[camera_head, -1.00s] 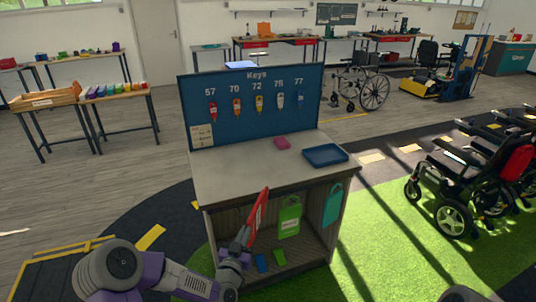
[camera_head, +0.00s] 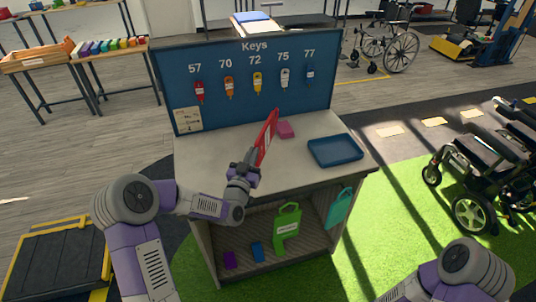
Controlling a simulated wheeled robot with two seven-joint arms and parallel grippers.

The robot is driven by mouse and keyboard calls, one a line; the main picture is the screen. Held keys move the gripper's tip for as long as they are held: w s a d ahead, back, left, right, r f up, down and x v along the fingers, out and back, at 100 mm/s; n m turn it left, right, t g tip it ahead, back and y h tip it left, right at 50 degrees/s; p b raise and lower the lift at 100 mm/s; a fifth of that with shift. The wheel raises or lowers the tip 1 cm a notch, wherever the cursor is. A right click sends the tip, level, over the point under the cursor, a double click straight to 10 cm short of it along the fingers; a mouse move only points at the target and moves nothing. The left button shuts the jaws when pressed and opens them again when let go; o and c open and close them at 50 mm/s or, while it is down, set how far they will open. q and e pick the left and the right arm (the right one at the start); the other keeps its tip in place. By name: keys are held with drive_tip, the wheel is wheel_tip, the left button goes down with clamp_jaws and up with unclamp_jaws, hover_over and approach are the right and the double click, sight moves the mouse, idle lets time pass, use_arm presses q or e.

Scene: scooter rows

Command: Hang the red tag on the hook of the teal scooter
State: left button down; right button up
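The red tag (camera_head: 266,138) is long and flat and stands tilted up in my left gripper (camera_head: 256,160). The gripper is shut on its lower end and shows in front of the desk's top. A teal tag (camera_head: 338,208) and a green tag (camera_head: 287,224) hang at the open shelf under the desk top. I see no teal scooter and no scooter hook in this view. My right arm shows at the bottom right, but its gripper is out of the picture.
The desk (camera_head: 210,168) carries a blue key board (camera_head: 180,62), a pink block (camera_head: 285,130) and a blue tray (camera_head: 335,150). Black wheeled chairs or scooters (camera_head: 480,160) stand at the right. Green floor lies between them and the desk.

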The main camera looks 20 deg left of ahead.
use_arm(q)
drive_tip(key=shift+s+f+b, duration=0.15)
drive_tip(key=shift+f+b, duration=0.1)
drive_tip(key=shift+f, duration=1.9)
drive_tip(key=shift+s+f+b, duration=0.1)
drive_tip(key=shift+f+b, duration=0.15)
drive_tip(key=shift+f, duration=1.9)
drive_tip(key=shift+f, duration=0.15)
drive_tip(key=c, duration=1.3)
unclamp_jaws()
